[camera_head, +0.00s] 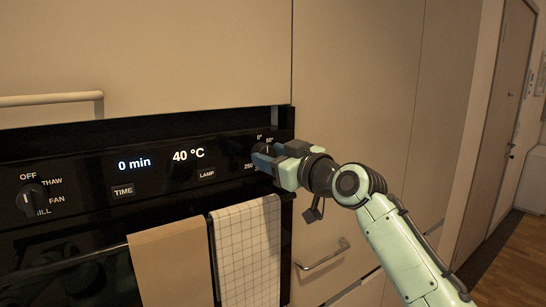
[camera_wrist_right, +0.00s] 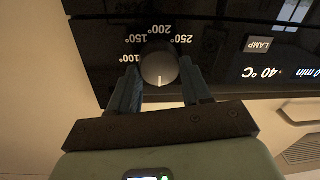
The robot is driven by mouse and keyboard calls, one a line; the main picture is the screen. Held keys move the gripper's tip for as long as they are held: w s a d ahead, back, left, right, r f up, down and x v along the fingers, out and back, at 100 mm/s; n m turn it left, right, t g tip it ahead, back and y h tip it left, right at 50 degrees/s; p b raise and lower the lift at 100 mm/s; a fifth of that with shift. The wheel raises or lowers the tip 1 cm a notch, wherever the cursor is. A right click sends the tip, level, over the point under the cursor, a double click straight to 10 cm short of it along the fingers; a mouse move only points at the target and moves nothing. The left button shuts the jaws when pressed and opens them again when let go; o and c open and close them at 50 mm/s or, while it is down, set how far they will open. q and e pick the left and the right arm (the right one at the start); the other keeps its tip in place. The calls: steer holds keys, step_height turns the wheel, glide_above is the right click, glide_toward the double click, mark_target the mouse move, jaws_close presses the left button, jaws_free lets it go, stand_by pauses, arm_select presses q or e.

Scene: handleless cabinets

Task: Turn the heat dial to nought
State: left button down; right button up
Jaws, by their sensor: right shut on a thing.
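The heat dial (camera_wrist_right: 159,68) is a round grey knob at the right end of the black oven panel. In the upside-down wrist view, its white mark points to the bottom of the picture, and labels from 100° to 250° show around it. My right gripper (camera_head: 270,157) is at the dial, with a finger on each side, shut on it. In the head view the gripper hides most of the dial; 0° and 50° show just above. The temperature display (camera_head: 188,155) reads 40 °C. My left gripper is not in view.
A mode knob (camera_head: 32,198) sits at the panel's left, with TIME (camera_head: 123,191) and LAMP (camera_head: 207,175) buttons between. A brown towel (camera_head: 172,262) and a checked towel (camera_head: 247,250) hang on the oven handle below. A cabinet handle (camera_head: 322,256) is below my right arm.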

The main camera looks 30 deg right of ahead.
steer(key=o, duration=1.1)
steer(key=shift+c, duration=0.2)
steer(key=shift+s, duration=0.1)
steer(key=shift+s+d, duration=0.1)
steer(key=shift+s, duration=0.2)
arm_select(q)
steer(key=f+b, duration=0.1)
steer(key=b, duration=0.1)
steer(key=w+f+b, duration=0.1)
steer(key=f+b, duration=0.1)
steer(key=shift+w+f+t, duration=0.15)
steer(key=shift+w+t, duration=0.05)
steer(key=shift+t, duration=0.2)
arm_select(e)
steer(key=s+d, duration=0.1)
steer(key=s, duration=1.1)
steer(key=shift+s+d, duration=0.2)
steer(key=shift+d, duration=0.1)
